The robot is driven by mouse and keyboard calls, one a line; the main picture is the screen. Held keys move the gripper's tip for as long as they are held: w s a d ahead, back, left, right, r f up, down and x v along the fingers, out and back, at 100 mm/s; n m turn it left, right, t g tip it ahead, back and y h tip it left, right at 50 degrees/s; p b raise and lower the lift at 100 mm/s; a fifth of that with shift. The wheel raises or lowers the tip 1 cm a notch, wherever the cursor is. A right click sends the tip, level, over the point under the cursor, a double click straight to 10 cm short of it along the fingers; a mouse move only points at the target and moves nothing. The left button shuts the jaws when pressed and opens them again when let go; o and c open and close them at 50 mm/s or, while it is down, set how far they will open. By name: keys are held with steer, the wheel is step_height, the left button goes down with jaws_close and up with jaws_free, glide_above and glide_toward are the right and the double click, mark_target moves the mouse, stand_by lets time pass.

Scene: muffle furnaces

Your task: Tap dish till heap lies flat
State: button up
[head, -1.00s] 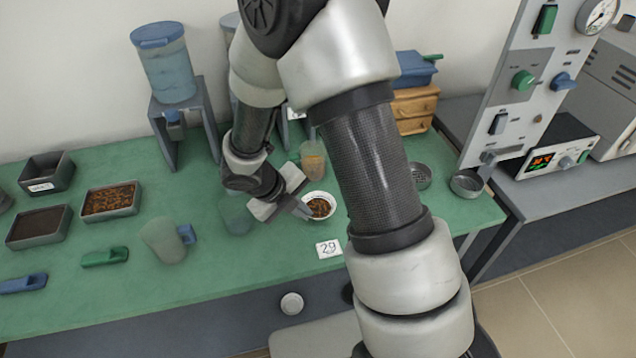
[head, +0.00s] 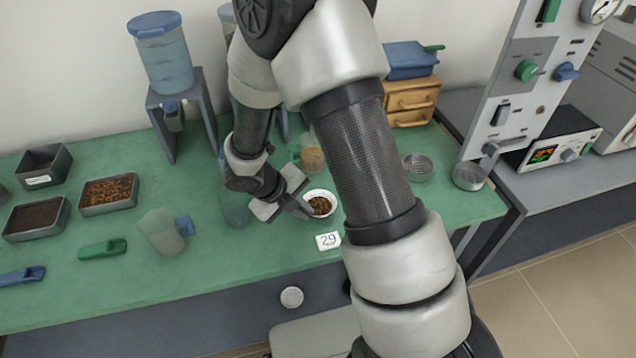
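The dish (head: 331,195) is a small white bowl on the green bench, partly beside my arm. A brown granular heap (head: 320,205) lies in it; its exact shape is too small to tell. My gripper (head: 306,210) is low over the bench at the dish's left side, its fingertips at or very near the rim. Whether the fingers are apart, or touch or hold the rim, I cannot tell.
Left of my gripper stand a clear cup (head: 236,209) and a jug (head: 161,233). A container with tan contents (head: 312,157) stands behind the dish. Trays (head: 108,194) are at the left, a water dispenser (head: 163,60) at the back. Round metal dishes (head: 468,176) are at the right.

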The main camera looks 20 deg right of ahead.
steer(key=o, duration=0.3)
steer(key=shift+s+a, duration=0.1)
steer(key=shift+a, duration=0.05)
